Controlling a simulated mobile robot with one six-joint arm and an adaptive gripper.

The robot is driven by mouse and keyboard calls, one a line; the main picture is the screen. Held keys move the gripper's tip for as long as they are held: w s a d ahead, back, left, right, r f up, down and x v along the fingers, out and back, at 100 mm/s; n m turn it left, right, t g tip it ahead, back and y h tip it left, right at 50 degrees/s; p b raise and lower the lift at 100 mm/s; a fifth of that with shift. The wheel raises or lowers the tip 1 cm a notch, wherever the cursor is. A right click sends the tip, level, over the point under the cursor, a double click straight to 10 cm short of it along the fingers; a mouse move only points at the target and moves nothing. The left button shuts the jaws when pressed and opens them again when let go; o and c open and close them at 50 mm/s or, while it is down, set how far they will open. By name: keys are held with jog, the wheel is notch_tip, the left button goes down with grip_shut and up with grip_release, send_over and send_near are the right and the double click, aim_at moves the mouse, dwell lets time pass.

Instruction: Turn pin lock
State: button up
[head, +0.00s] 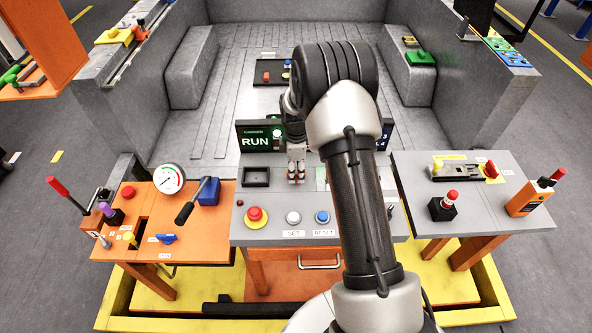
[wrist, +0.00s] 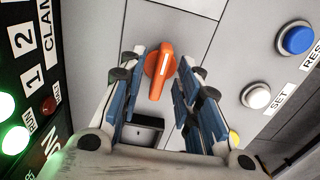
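An orange turn knob (wrist: 159,68) with a raised grip bar stands on the grey console panel in the wrist view. No readable label marks it as the pin lock. My gripper (wrist: 160,78) is open, with blue-padded fingers on both sides of the knob and gaps between. Whether the fingertips reach down to the knob's height I cannot tell. In the head view my gripper (head: 296,179) points down at the grey console (head: 262,205), and the knob is mostly hidden by it.
A white SET button (head: 293,217), a blue RESET button (head: 322,217) and a red emergency button (head: 257,216) sit at the console's front. A RUN display (head: 255,141) stands behind. A dark square recess (head: 256,177) lies left of my gripper. Side benches carry levers.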

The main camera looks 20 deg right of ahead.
notch_tip(320, 180, up, 12)
dwell(0.4)
dwell(0.3)
notch_tip(320, 180, up, 8)
jog(key=r+m+t, duration=0.1)
jog(key=m, duration=0.1)
send_over(296, 172)
jog(key=s+a, duration=0.3)
jog(key=s, duration=0.1)
jog(key=s+a+r+m+t, duration=0.1)
jog(key=s+a+r+m, duration=0.3)
jog(key=s+r, duration=0.4)
jog(key=s+a+m+t, duration=0.1)
jog(key=s+a+m, duration=0.1)
jog(key=s, duration=0.8)
jog(key=s+a+r+m+t, duration=0.1)
jog(key=s+m, duration=0.4)
jog(key=s, duration=0.5)
jog(key=shift+a+r+m+t, duration=0.3)
jog(key=shift+a, duration=0.45)
